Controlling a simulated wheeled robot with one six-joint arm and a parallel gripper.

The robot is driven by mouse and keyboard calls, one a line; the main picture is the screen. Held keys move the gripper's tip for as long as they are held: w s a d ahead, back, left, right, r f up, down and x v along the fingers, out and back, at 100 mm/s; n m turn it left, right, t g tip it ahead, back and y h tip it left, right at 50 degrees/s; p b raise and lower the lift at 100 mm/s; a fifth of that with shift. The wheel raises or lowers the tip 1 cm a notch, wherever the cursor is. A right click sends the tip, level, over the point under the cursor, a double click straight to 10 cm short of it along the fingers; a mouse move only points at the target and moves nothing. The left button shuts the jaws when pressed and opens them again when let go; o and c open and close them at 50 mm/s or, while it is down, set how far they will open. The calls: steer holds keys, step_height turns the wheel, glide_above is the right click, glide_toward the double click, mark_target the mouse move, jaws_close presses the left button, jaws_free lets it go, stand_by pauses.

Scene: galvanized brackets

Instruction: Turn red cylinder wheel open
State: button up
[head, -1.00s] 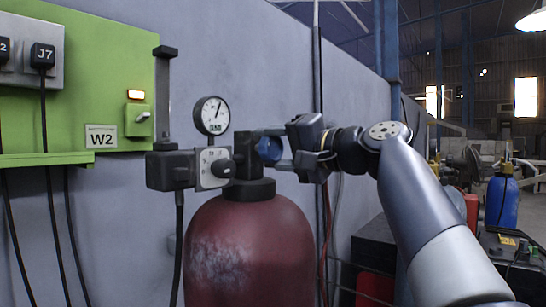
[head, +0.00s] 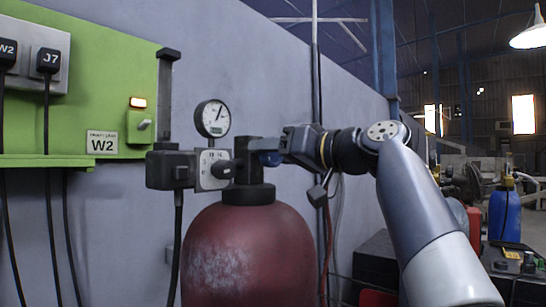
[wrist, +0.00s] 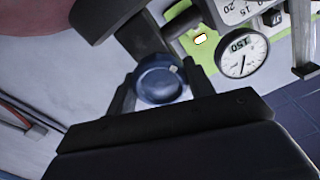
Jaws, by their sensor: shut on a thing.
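The red cylinder (head: 250,255) stands upright with a dark valve block (head: 248,170) on its neck. Its wheel is a small blue knob (head: 271,158) on the right side of the valve, mostly hidden by my gripper in the head view. In the wrist view the blue wheel (wrist: 158,82) shows between the two fingers, with a small light mark near its rim. My gripper (head: 272,151) reaches in from the right and is shut on the wheel, with a finger on each side of it in the wrist view.
A round gauge (head: 212,118) stands above a dial plate (head: 212,169) left of the valve. A green panel (head: 110,100) with a lit orange lamp and W2 label is on the grey wall. A blue cylinder (head: 503,210) stands far right. Hanging cables run behind my gripper.

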steer(key=shift+f+n, duration=0.15)
steer(key=shift+n, duration=0.25)
steer(key=o, duration=1)
steer(key=shift+c, duration=0.2)
steer(key=b+v, duration=0.2)
steer(key=v, duration=0.8)
steer(key=shift+s+d+b, duration=0.3)
steer(key=shift+b, duration=0.05)
steer(key=p+x, duration=0.2)
steer(key=x, duration=0.9)
steer(key=shift+p, duration=0.3)
steer(key=shift+s+d, duration=0.1)
steer(key=shift+d, duration=0.1)
